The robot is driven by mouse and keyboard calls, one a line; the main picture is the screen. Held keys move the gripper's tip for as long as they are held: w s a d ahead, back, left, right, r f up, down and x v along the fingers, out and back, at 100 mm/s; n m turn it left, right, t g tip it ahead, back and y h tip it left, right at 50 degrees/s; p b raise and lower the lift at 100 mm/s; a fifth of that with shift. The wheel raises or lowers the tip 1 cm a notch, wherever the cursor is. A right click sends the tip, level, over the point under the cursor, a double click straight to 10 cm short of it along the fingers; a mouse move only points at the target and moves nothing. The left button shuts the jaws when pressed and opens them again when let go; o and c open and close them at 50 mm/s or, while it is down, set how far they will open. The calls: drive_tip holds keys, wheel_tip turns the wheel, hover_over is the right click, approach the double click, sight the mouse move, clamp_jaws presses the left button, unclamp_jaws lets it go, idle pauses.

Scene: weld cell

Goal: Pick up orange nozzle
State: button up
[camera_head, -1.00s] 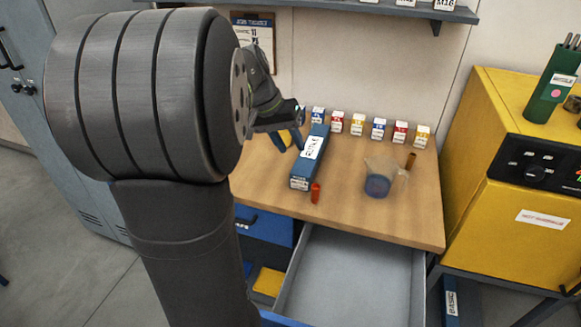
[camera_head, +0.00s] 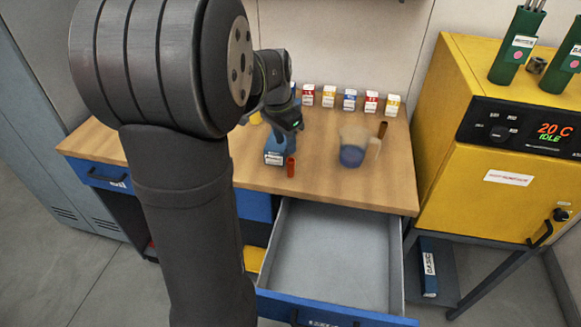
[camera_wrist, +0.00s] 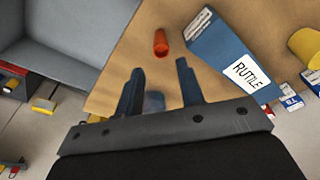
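The orange nozzle (camera_head: 291,167) stands on the wooden table near its front edge, at the near end of the blue box (camera_head: 274,158). In the wrist view the nozzle (camera_wrist: 161,42) is beyond my fingertips, roughly in line with the gap between them and apart from both. My gripper (camera_wrist: 159,80) is open and empty. In the head view its wrist hangs over the blue box; its fingertips are hard to make out there. The blue box, marked RUTILE (camera_wrist: 222,55), lies beside the nozzle.
Several small boxes (camera_head: 350,99) line the back. The open drawer (camera_head: 325,250) juts out in front. A yellow oven (camera_head: 470,80) stands at the right.

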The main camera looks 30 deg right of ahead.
sight(290, 160)
drive_tip(key=f, duration=0.4)
drive_tip(key=d+f, duration=0.1)
drive_tip(key=f, duration=0.1)
drive_tip(key=shift+w, duration=0.1)
drive_tip(key=f, duration=0.2)
drive_tip(key=d+f, duration=0.1)
drive_tip(key=f, duration=0.2)
drive_tip(key=shift+w+d, duration=0.1)
drive_tip(key=c, duration=0.7)
drive_tip(key=shift+r, duration=0.15)
drive_tip(key=shift+c, duration=0.2)
